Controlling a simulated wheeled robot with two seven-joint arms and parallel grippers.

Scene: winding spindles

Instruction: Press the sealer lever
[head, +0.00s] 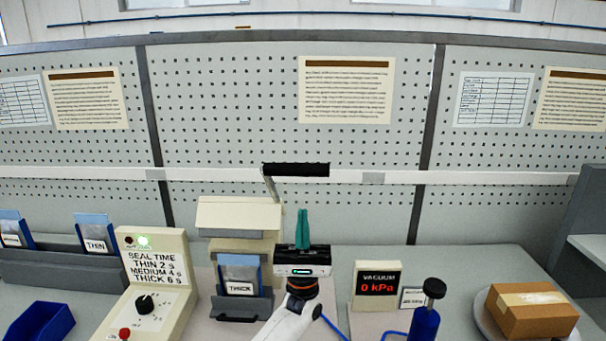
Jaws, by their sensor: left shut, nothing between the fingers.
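The sealer (238,215) is a beige machine at the centre of the bench. Its lever has a grey arm (269,188) rising to a horizontal black handle (296,169), which stands raised. My left gripper (302,228) points upward with its teal fingers shut and empty. In the picture its fingertips are below the black handle, with a visible gap; the distance in depth is hard to tell. The gripper body hides part of the sealer's right side. A pouch labelled THICK (240,275) stands in a dark holder in front of the sealer. My right gripper is not in view.
Left are a SEAL TIME panel (168,262) with a knob (145,304) and lit green lamp, pouches in a grey rack (60,268), and a blue bin (40,323). Right are a vacuum display (378,285) reading 0 kPa, a blue bottle (424,325) and a cardboard box (530,312).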

